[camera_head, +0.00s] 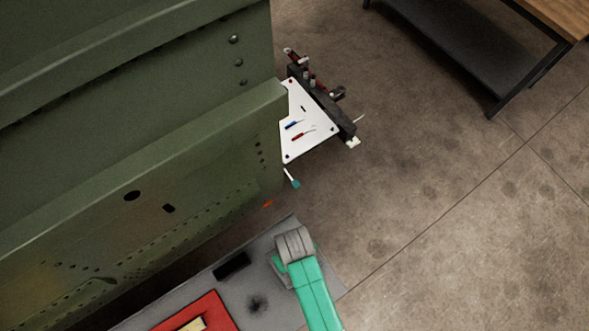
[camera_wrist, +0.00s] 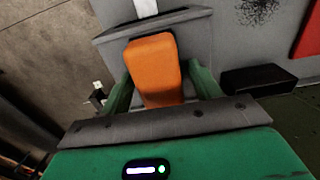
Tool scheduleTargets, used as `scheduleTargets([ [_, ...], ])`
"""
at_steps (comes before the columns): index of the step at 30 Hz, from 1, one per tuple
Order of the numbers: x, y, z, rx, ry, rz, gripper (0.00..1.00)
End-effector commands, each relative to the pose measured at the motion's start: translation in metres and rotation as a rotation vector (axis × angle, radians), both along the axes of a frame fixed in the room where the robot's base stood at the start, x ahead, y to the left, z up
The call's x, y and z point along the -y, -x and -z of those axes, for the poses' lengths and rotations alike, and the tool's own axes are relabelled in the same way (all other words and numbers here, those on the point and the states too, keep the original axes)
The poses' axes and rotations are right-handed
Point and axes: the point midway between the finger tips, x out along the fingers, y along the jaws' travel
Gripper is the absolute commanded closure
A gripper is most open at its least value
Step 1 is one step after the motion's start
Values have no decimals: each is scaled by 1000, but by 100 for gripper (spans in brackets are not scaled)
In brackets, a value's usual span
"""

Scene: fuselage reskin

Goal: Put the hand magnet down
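An orange block (camera_wrist: 155,65), which looks like the hand magnet, shows in the wrist view between the two green fingers of my gripper (camera_wrist: 160,78). The left finger overlaps or touches its left edge. A narrow gap seems to show at its right edge, so I cannot tell whether the fingers press on it. The block sits slightly tilted in the picture, in front of a grey box-like surface (camera_wrist: 190,35). I cannot tell whether it rests on that surface. In the head view my arm reaches over the grey table, and the orange block and fingers are hidden.
A black block (camera_wrist: 258,79) lies on the grey table (camera_head: 188,300), beside a red tray (camera_head: 205,310). The green fuselage panel (camera_head: 130,150) stands close on the left. A white plate (camera_head: 302,125) with small tools juts out farther back. Open floor lies right.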

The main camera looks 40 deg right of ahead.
Motion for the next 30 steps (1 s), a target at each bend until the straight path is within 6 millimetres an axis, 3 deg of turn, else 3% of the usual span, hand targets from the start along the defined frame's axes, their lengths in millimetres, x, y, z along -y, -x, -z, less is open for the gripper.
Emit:
scheduleTargets([
  [9,0,0,-6,2,0,0,37],
  [21,0,-1,-99,3,1,-1,37],
  [25,0,-1,-116,1,0,0,37],
  [30,0,0,-123,0,0,0,37],
])
